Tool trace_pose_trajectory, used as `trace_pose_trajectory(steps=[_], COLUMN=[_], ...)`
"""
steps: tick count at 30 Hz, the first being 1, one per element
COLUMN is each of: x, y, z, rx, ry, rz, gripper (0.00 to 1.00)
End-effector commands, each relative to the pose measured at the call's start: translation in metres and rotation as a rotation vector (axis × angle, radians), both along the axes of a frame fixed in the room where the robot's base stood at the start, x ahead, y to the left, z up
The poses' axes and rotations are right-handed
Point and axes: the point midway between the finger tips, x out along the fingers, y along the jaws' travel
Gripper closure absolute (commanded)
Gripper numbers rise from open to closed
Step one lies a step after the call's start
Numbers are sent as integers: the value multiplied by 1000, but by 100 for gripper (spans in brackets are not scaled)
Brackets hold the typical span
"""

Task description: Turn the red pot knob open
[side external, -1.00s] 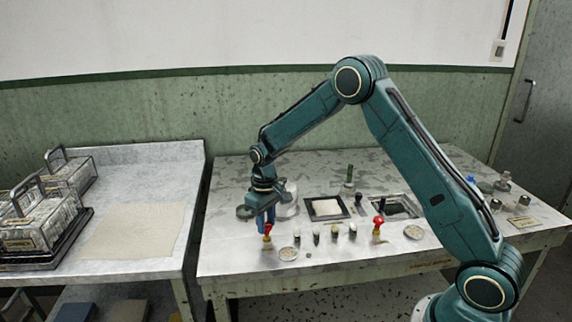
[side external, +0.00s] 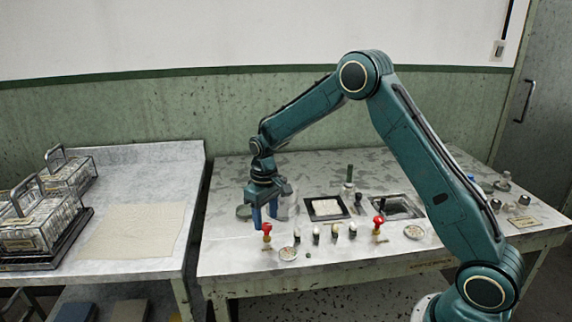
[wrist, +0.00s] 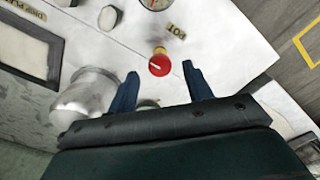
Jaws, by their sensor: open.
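The red pot knob (side external: 267,228) stands on a short stem at the front left of the metal bench. In the wrist view the round red knob (wrist: 159,66) has a pale pointer mark and sits beside a "POT" label (wrist: 176,31). My gripper (side external: 265,220) points down just behind the knob in the side view, its blue fingers apart. In the wrist view my open gripper (wrist: 160,70) has one fingertip on each side of the knob, with nothing held. I cannot tell how far the fingertips are above it.
A second red knob (side external: 378,221) stands farther right on the bench. Small dark-and-white knobs and a round gauge (side external: 288,254) line the front. A shiny metal pot (wrist: 86,98) is left of the fingers in the wrist view. A sunken basin (side external: 397,208) lies behind the right knob.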

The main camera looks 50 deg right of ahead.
Motion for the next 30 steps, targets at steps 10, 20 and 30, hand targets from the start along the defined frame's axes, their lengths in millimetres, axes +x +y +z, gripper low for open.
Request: trace_pose_trajectory(steps=[10, 20, 30], x=[1, 0, 0], y=[0, 0, 0], z=[57, 105, 119], rx=[-1, 0, 0], ry=[-5, -3, 1], rz=[0, 1, 1], gripper=[50, 50, 50])
